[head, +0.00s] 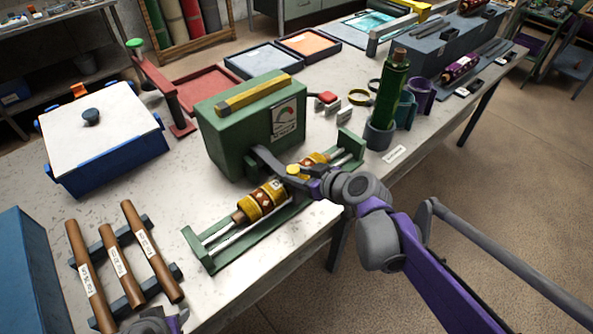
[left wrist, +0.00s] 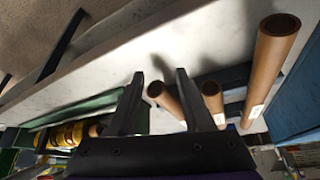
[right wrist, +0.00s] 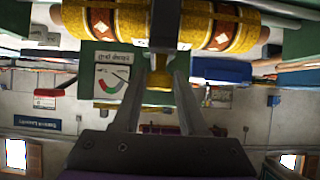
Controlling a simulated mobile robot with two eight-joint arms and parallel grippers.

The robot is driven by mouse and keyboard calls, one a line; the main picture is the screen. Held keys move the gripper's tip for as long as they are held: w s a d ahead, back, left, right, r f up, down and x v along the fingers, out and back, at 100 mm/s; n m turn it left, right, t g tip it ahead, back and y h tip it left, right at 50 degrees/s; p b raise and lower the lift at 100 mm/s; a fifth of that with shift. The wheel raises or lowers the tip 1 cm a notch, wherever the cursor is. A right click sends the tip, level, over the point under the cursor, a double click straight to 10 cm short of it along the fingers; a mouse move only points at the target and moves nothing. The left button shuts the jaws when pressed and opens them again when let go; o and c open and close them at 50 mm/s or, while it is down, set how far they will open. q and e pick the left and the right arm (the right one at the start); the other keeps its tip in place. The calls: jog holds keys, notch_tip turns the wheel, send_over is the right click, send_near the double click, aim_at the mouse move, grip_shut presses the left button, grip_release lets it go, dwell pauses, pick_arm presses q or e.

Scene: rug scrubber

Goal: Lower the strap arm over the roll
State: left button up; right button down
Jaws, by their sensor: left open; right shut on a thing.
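The strap arm (head: 268,160) is a dark grey bar running from the green machine (head: 225,140) across the middle of the yellow patterned roll (head: 262,201). The roll lies in a green cradle (head: 196,247). My right gripper (head: 303,172) is shut on the strap arm's yellow knob (right wrist: 158,80), at the bar's front end. In the right wrist view the bar (right wrist: 165,22) crosses in front of the roll (right wrist: 222,28); I cannot tell whether they touch. My left gripper (left wrist: 160,75) is open and empty, near the brown tubes (left wrist: 270,60).
Several brown tubes (head: 148,252) lie on a rack at the front left. A blue box with a white lid (head: 100,135) stands behind them. A green bottle (head: 391,90) and cups stand right of the machine. Table is clear between the lidded box and the cradle.

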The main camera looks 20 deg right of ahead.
jog(key=shift+s+f, duration=0.2)
jog(key=shift+f, duration=0.05)
pick_arm(q)
jog(key=shift+f, duration=0.1)
pick_arm(e)
jog(key=c, duration=0.9)
grip_release()
jog(key=o, duration=0.4)
jog(key=shift+d, duration=0.1)
jog(key=shift+o, duration=0.2)
jog(key=shift+r, duration=0.1)
pick_arm(q)
jog(key=shift+w+r+p, duration=0.15)
jog(key=shift+r+p, duration=0.3)
jog(key=shift+r, duration=0.15)
jog(key=shift+w+r+p, duration=0.15)
jog(key=shift+r+p, duration=0.3)
jog(key=shift+r, duration=0.1)
pick_arm(e)
jog(key=v, duration=1)
jog(key=shift+s+r, duration=0.25)
